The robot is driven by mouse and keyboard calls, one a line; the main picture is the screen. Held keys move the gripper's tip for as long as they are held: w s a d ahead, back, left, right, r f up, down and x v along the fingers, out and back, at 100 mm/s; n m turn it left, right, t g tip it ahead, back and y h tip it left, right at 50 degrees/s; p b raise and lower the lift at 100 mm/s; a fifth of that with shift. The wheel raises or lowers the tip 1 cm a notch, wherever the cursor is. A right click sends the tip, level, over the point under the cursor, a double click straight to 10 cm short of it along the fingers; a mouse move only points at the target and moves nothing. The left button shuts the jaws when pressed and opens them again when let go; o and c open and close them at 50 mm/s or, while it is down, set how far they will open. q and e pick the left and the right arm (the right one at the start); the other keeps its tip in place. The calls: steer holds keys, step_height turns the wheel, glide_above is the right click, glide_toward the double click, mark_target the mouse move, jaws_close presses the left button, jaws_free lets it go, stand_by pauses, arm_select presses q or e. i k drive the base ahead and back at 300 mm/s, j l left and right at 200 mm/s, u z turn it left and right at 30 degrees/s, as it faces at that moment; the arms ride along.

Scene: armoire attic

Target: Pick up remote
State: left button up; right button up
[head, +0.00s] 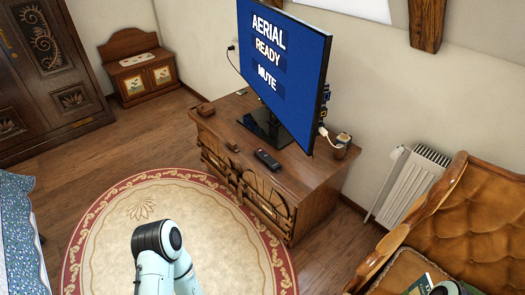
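The remote (267,160) is a small dark handset with buttons. It lies flat on top of the carved wooden cabinet (305,180), near its front edge and in front of the TV stand. Nothing covers it.
A large TV (283,65) stands on the cabinet behind the remote. A small brown box (205,109) and a cup-like holder (341,146) are also on top. A round rug (110,235) lies in front. A tufted armchair (470,225) and radiator (413,185) stand right.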

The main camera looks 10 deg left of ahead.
mark_target(273, 164)
steer(key=i+j, duration=0.15)
steer(key=j, duration=0.2)
steer(key=i+j+z, duration=0.15)
steer(key=j, duration=0.2)
steer(key=i+j, duration=0.2)
steer(key=j, duration=0.15)
steer(key=i+j+z, duration=0.1)
steer(key=j, duration=0.25)
steer(key=i+j, duration=0.2)
steer(key=j, duration=0.15)
steer(key=i+j+z, duration=0.15)
steer(key=j, duration=0.25)
